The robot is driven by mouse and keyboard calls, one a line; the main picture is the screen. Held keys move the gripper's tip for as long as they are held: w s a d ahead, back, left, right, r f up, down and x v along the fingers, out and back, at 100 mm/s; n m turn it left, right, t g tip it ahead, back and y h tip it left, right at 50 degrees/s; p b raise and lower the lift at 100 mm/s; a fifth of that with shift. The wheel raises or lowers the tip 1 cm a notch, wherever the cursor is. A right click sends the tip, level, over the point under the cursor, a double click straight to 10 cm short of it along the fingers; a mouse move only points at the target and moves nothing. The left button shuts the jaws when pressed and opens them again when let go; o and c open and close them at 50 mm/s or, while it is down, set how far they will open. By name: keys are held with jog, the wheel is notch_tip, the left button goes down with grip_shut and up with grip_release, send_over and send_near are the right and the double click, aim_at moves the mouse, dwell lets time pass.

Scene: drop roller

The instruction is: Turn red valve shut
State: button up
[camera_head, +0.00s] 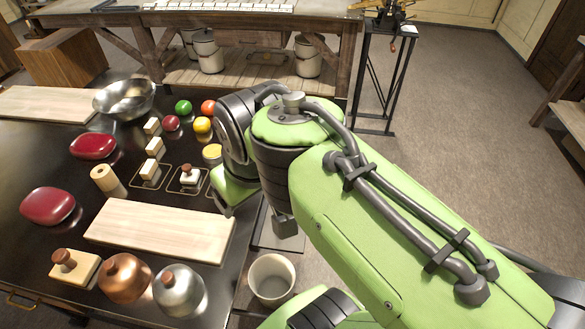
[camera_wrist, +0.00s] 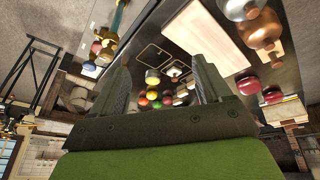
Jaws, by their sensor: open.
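I cannot make out a red valve with certainty in either view. In the wrist view, a brass and blue pipe-like fitting (camera_wrist: 118,20) stands at the upper left, with small parts near its lower end; their shape and colour are too small to tell. My gripper (camera_wrist: 162,78) is open, its two dark fingers apart with nothing held between them. Beyond the fingers the dark table with small coloured balls (camera_wrist: 153,95) shows at a distance. In the head view my green arm reaches over the right edge of the table and hides much of the gripper.
The dark table (camera_head: 60,150) holds two dark red lidded forms (camera_head: 47,206), a metal bowl (camera_head: 124,99), a pale board (camera_head: 160,230), and copper (camera_head: 124,278) and steel domes (camera_head: 179,290). A white bucket (camera_head: 271,278) stands beside it. Floor at the right (camera_head: 455,110) is clear.

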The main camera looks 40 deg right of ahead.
jog(key=w+d+g, duration=0.2)
jog(key=w+d, duration=0.6)
jog(key=w+d+f+m+g+y, duration=0.1)
jog(key=w+d+f, duration=0.2)
jog(key=d, duration=0.4)
jog(key=w+d+f+g, duration=0.1)
jog(key=w+d+f, duration=0.25)
jog(key=d, duration=0.45)
jog(key=f+b, duration=0.1)
jog(key=f, duration=0.4)
jog(key=f+b, duration=0.1)
jog(key=f, duration=0.4)
jog(key=f+b, duration=0.1)
jog(key=f, duration=0.4)
jog(key=shift+s, duration=0.3)
jog(key=shift+f, duration=0.55)
jog(key=shift+c, duration=0.2)
jog(key=c, duration=1)
